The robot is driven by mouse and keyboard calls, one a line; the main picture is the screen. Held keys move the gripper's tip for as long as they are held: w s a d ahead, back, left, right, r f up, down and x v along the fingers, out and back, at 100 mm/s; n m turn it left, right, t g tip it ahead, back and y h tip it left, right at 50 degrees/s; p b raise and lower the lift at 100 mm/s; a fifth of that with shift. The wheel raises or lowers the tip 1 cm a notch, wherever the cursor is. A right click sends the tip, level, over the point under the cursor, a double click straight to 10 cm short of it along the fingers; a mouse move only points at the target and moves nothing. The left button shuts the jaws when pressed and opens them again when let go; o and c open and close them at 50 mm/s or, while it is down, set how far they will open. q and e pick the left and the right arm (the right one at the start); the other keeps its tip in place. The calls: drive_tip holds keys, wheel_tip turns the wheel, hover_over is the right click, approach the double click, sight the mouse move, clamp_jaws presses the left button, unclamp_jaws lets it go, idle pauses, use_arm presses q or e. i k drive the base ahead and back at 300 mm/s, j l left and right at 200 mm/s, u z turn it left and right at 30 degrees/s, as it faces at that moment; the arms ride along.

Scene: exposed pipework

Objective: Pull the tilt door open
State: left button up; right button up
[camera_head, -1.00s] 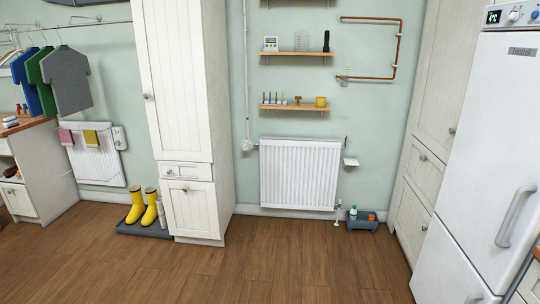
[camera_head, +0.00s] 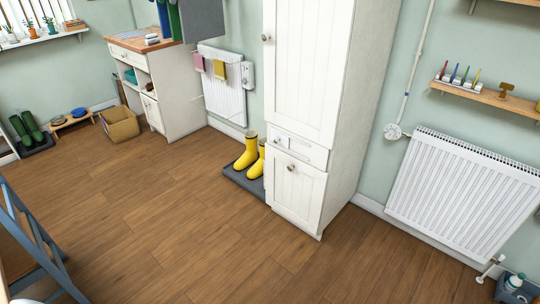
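A tall white cabinet (camera_head: 315,90) stands left of the radiator. It has a long upper door with a knob (camera_head: 265,37), a narrow front panel (camera_head: 299,149) with a small fitting, and a lower door (camera_head: 294,190) with a round knob (camera_head: 291,168). All these fronts look shut. I cannot tell which of them is the tilt door. Neither of my grippers is in view.
Yellow boots (camera_head: 247,152) stand on a dark mat (camera_head: 240,182) left of the cabinet. A white radiator (camera_head: 465,190) is on the wall to the right. A blue-grey frame (camera_head: 35,240) stands at lower left. The wooden floor (camera_head: 180,235) before the cabinet is clear.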

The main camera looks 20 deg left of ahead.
sight(296, 188)
drive_tip(key=i+j+u, duration=0.3)
drive_tip(key=i+u, duration=0.15)
drive_tip(key=i+j+u, duration=0.15)
drive_tip(key=i+u, duration=0.3)
